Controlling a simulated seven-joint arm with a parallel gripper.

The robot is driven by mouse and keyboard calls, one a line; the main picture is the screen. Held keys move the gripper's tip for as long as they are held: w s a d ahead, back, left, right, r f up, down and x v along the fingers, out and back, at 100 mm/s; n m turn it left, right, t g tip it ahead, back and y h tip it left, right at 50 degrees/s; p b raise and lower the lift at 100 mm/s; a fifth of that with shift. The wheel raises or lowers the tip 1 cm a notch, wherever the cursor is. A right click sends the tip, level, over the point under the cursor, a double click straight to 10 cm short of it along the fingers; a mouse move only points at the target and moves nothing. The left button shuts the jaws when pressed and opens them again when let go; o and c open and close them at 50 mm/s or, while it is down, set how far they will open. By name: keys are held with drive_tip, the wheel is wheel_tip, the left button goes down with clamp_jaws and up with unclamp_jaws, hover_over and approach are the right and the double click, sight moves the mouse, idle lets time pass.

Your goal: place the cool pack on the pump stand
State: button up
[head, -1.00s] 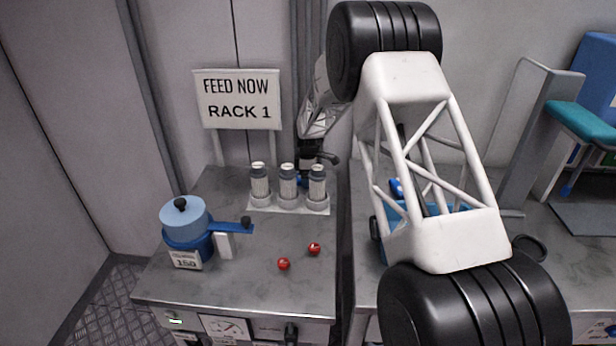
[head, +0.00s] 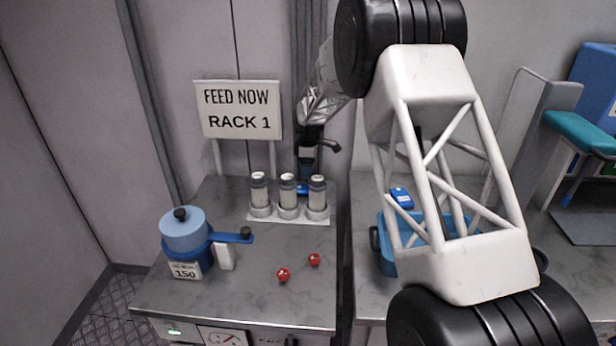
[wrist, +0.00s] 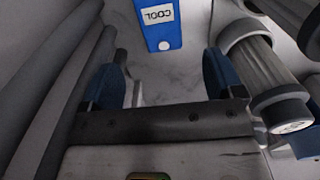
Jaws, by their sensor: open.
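My gripper (head: 307,172) is behind three grey canisters in the head view, pointing down. In the wrist view its two blue fingers (wrist: 160,78) are apart, with nothing between them. A blue cool pack with a white COOL label (wrist: 160,28) lies beyond the fingertips, apart from them. In the head view a bit of blue (head: 303,189) shows below my gripper, mostly hidden by the canisters; it may be this pack. Another small blue pack-like thing (head: 401,198) is at the blue crate. I cannot tell which thing is the pump stand.
The canisters (head: 288,193) stand in a white holder close to my gripper, also at right in the wrist view (wrist: 262,75). My arm partly hides the blue crate (head: 388,255).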

drive_tip(key=shift+r, duration=1.6)
drive_tip(key=s+d+r+m, duration=0.3)
drive_tip(key=s+d+r, duration=0.35)
drive_tip(key=s, duration=0.25)
drive_tip(key=s+d+r+m+t, duration=0.1)
drive_tip(key=s+d+r+m, duration=0.2)
drive_tip(key=s+d+r, duration=0.35)
drive_tip(key=s+d+r+m, duration=0.35)
drive_tip(key=s+r, duration=0.35)
drive_tip(key=s, duration=0.4)
drive_tip(key=s+d+m, duration=0.3)
drive_tip(key=s, duration=0.8)
drive_tip(key=s+d+f+m+t, duration=0.1)
drive_tip(key=s+d+m, duration=0.1)
drive_tip(key=s, duration=1)
drive_tip(key=s+d+m, duration=0.3)
drive_tip(key=s+d, duration=0.2)
drive_tip(key=s, duration=0.7)
drive_tip(key=shift+f+m+t, duration=0.3)
drive_tip(key=shift+f+m, duration=0.05)
drive_tip(key=shift+f, duration=0.05)
